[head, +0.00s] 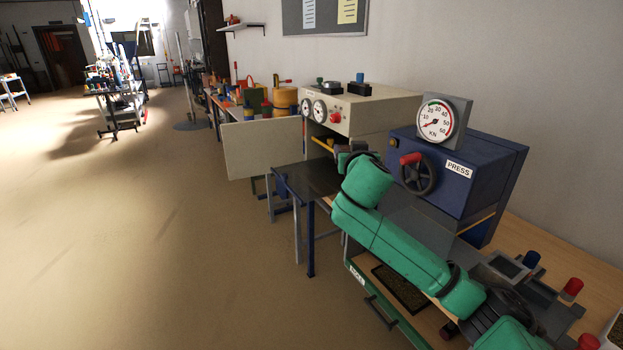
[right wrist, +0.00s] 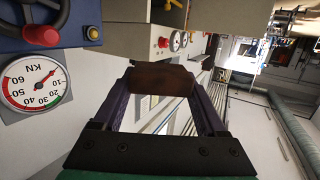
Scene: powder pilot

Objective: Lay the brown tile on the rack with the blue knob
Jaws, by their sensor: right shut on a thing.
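The brown tile (right wrist: 160,80) is between the fingertips of my right gripper (right wrist: 163,92) in the right wrist view. The gripper is shut on it. In the head view my right gripper (head: 352,153) is in front of the open cream cabinet (head: 372,113); I cannot make out the tile there. My left gripper is out of view.
The cabinet's door (head: 262,150) stands open to the left. A dark side table (head: 305,180) is below the opening. The blue press (head: 465,178) with its gauge and handwheel is close to my right arm. Red knobs (head: 572,289) stand on the right bench. The floor at left is clear.

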